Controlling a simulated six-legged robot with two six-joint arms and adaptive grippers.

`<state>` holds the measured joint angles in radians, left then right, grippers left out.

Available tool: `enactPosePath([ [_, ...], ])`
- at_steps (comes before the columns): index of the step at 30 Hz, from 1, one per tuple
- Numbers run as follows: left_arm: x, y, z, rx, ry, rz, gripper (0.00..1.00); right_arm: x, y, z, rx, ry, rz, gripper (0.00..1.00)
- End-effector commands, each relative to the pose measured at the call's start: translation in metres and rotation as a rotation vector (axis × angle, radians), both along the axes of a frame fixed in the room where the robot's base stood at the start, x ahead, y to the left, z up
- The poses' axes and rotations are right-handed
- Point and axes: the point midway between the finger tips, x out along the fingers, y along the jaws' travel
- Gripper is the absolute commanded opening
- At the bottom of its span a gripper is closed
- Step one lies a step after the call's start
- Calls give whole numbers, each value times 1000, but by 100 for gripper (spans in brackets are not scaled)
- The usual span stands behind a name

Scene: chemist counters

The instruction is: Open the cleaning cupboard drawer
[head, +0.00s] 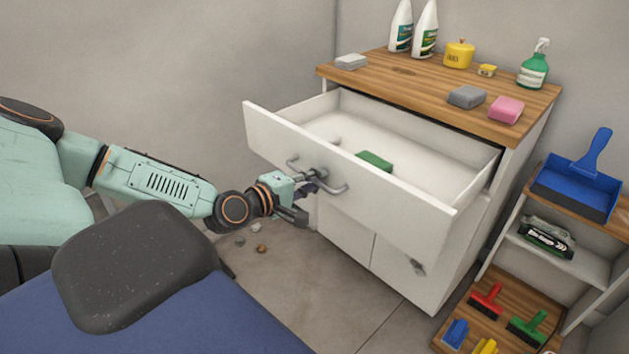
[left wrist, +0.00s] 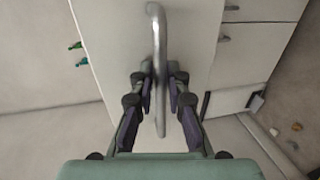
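The cleaning cupboard drawer (head: 395,202) is pulled well out of the white cupboard, its inside visible from above. A green block (head: 374,160) lies in it. A grey metal bar handle (head: 333,188) is on the drawer's front and also shows in the left wrist view (left wrist: 160,45). My left gripper (head: 307,197) is at the handle, one finger on each side of the bar. In the left wrist view its fingers (left wrist: 160,88) look spread, with the bar between them. Small gaps seem to show, but contact is hard to tell. My right gripper is not in view.
The wooden cupboard top (head: 425,85) carries bottles, a yellow pot, sponges and a green spray bottle (head: 533,65). Cupboard doors (head: 345,232) are below the drawer. A shelf with a blue dustpan (head: 577,190) and brushes stands at right. Small debris (head: 261,248) lies on the floor.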

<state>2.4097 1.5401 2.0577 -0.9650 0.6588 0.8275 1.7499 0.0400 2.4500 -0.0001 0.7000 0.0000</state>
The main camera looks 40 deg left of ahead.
Motion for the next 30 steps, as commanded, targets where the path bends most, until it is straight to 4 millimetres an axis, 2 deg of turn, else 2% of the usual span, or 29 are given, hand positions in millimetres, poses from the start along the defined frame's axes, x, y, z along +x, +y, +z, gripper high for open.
enactPosePath([
  [1,0,0,0,0,0,0,8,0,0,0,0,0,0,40],
  [4,0,0,0,0,0,0,0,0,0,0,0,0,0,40],
  [23,0,0,0,0,-1,1,0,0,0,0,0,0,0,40],
  [30,12,0,-1,5,-5,0,0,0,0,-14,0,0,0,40],
])
